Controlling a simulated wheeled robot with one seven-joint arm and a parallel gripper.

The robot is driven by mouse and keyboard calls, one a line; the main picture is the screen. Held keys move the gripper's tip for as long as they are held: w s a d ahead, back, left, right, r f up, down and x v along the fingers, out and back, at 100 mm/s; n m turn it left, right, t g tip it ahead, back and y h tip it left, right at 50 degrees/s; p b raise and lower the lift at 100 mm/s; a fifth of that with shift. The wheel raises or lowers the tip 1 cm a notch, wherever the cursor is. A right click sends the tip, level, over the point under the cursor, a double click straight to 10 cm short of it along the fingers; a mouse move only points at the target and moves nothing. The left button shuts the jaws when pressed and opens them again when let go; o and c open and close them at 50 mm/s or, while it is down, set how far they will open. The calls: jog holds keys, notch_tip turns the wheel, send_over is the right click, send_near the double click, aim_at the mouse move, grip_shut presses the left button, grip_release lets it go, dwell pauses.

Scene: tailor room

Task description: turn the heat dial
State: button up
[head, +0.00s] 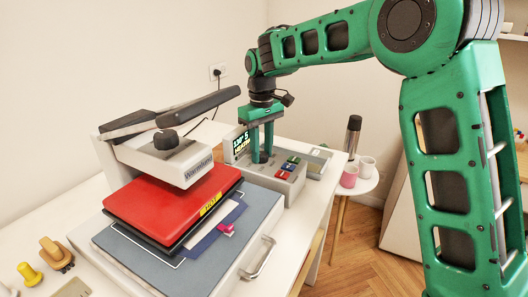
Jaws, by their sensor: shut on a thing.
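The heat press stands on the white table, with a grey control box (284,184) at its right rear. The box has a lit display (241,146) with small yellow-green text, too small to read surely. My green gripper (262,153) points straight down over the box, left of its coloured buttons (288,166). Its two fingers are shut on the dark heat dial (263,157), which shows only partly between them. The dial's marks and pointer cannot be made out.
The press's raised black handle (198,106) and black pressure knob (166,140) stand left of my gripper. The red platen (172,203) lies in front. A stool (369,184) with cups stands at the right. Wooden floor is open there.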

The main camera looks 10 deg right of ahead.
jog(key=m, duration=1.4)
jog(key=shift+m, duration=0.3)
dwell(0.4)
jog(key=o, duration=1)
jog(key=shift+o, duration=0.2)
